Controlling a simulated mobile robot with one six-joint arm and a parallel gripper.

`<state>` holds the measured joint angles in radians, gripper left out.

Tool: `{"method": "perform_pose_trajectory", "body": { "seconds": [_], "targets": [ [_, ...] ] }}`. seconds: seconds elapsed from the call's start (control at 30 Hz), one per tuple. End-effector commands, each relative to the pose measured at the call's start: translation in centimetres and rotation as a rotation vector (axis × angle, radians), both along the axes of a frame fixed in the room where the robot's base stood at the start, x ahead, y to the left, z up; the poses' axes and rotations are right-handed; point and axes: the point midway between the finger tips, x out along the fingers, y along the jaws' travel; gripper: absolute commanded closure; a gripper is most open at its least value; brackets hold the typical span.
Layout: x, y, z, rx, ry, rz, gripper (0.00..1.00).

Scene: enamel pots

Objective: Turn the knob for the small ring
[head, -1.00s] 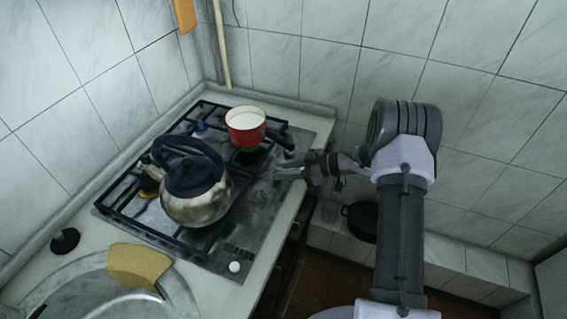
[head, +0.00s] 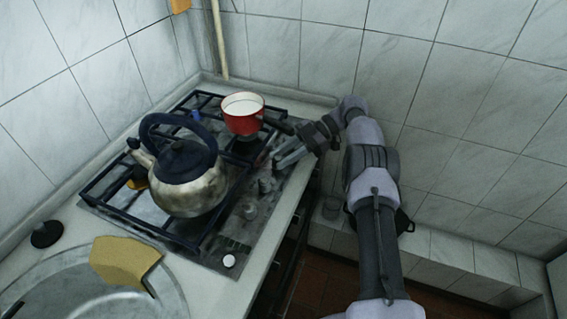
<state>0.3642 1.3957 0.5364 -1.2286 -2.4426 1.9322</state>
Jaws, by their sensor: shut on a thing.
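The gas hob (head: 232,222) has a row of knobs along its right-hand edge. My gripper (head: 277,161) is at the far part of this row, its fingers low over the hob and shut on a knob there. The fingers mostly hide that knob, and its turn angle cannot be made out. Other knobs (head: 250,209) stand nearer along the same edge, free of my gripper. I cannot tell which burner is the small ring, as the pots and grates cover much of the hob.
A red enamel pot (head: 242,116) with pale contents stands at the back, its dark handle close to my gripper. A steel kettle (head: 189,188) stands on the grate (head: 115,180). A yellow cloth (head: 124,262) lies by the sink (head: 75,290). A tiled wall is behind my arm.

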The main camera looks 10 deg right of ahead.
Motion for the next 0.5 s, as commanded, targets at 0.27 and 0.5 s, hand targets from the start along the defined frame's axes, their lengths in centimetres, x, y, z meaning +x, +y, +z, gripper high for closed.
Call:
{"method": "perform_pose_trajectory", "body": {
  "seconds": [0.27,0.5],
  "targets": [
    [0.05,0.18,-0.05,0.002,0.001,0.029,1.0],
    [0.04,0.19,0.06,0.003,0.001,0.03,1.0]
  ]
}}
